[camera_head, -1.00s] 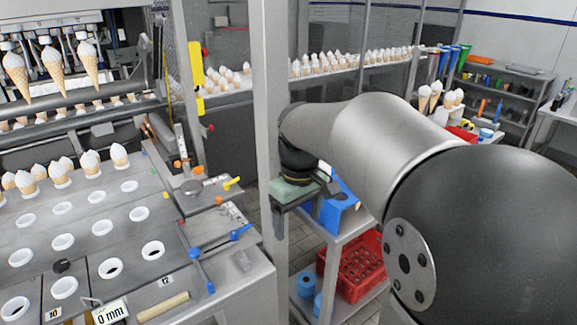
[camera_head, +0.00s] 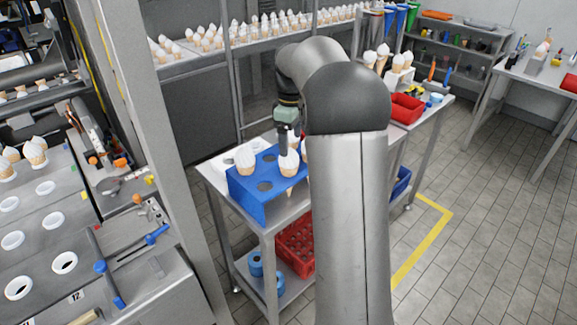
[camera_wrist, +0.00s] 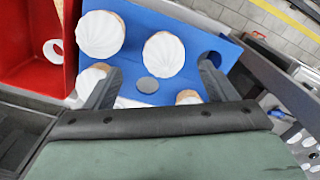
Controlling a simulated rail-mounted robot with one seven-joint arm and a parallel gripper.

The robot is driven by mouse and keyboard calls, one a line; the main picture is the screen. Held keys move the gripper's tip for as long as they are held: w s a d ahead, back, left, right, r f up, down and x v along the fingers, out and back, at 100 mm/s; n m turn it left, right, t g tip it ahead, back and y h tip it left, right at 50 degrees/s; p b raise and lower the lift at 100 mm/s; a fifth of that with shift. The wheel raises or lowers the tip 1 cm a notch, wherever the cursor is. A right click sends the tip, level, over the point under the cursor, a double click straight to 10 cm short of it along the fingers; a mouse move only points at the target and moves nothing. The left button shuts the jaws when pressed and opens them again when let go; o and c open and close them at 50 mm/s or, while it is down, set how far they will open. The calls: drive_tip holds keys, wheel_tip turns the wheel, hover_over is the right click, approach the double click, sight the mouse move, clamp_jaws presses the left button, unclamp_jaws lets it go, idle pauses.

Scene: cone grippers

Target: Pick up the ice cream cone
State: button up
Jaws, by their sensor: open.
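Several ice cream cones with white swirled tops stand in a blue holder (camera_head: 249,207) on a metal cart. One cone (camera_head: 245,158) is at the holder's left, and another cone (camera_head: 289,163) is directly below my gripper (camera_head: 289,138). In the wrist view, my gripper (camera_wrist: 161,68) is open and empty, pointing down over the blue holder (camera_wrist: 140,20). A cone top (camera_wrist: 163,53) shows between and just beyond the fingertips; another cone top (camera_wrist: 100,35) is left of it. Two more tops are partly hidden by the fingers and gripper body. Contact cannot be told.
A red bin (camera_head: 407,109) and more cones stand at the cart's far end, right of my arm. A red crate (camera_head: 295,246) and blue rolls are on the lower shelf. A grey post stands left of the cart. A shelf of cones runs behind. Floor at right is clear.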

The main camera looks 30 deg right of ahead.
sight(289, 158)
wheel_tip(289, 158, down, 3)
drive_tip(key=shift+r, duration=0.2)
drive_tip(key=f, duration=0.1)
drive_tip(key=f+p, duration=0.1)
drive_tip(key=f, duration=0.2)
drive_tip(key=shift+a+p, duration=0.3)
drive_tip(key=shift+a, duration=0.05)
drive_tip(key=shift+f, duration=0.6)
drive_tip(key=c, duration=0.8)
